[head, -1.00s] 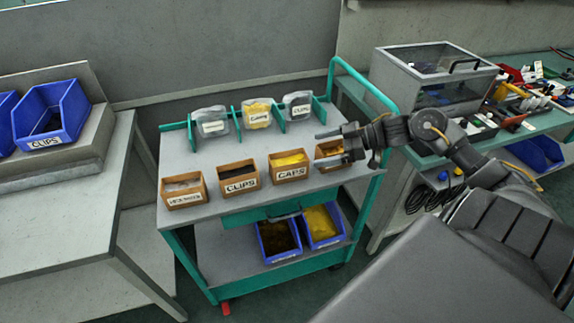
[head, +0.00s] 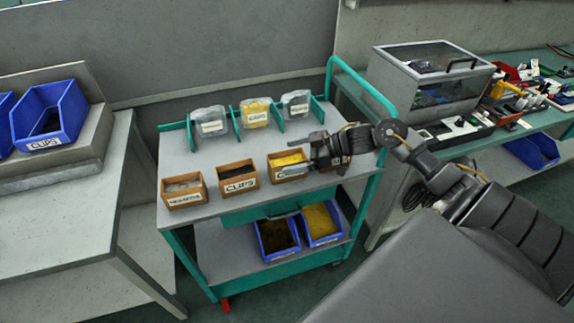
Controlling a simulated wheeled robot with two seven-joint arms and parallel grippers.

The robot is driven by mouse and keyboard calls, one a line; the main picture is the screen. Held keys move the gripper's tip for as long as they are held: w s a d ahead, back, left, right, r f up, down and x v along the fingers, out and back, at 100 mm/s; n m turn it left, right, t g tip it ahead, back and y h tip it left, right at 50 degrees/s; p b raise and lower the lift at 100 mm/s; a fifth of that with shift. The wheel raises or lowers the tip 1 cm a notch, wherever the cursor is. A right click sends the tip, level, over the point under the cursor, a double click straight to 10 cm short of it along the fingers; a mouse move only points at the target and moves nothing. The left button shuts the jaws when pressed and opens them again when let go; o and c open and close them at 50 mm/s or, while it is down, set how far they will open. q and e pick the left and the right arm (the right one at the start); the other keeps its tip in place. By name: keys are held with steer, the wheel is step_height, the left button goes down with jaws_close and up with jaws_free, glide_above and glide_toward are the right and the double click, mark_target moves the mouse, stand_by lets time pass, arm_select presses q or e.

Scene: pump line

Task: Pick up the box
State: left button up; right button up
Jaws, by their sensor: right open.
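Several small open wooden boxes stand in a row on the grey top of a green-framed cart (head: 225,155). The leftmost box (head: 184,191) has a label too blurred to read. Beside it is the box labelled CLIPS (head: 238,179). The third box (head: 277,168) holds yellow parts, and its label is partly covered by a finger of my gripper. A fourth box (head: 341,168) at the right is mostly hidden behind my gripper. My right gripper (head: 288,157) is open and empty, its fingers over the third box in the picture; contact cannot be told. My left gripper is out of view.
Clear bags (head: 255,113) stand between green dividers at the cart's back. Blue bins (head: 321,224) sit on its lower shelf. A green rail (head: 362,88) rises at the cart's right end. A bench with a clear-lidded case (head: 430,80) is at right, a grey table (head: 60,215) at left.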

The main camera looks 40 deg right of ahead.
steer(key=c, duration=1.2)
steer(key=shift+c, duration=0.2)
steer(key=shift+r, duration=0.25)
steer(key=shift+c, duration=1.2)
steer(key=shift+r, duration=0.35)
steer(key=s+a+r, duration=0.8)
steer(key=a+r, duration=0.3)
steer(key=r, duration=0.1)
steer(key=shift+s, duration=0.15)
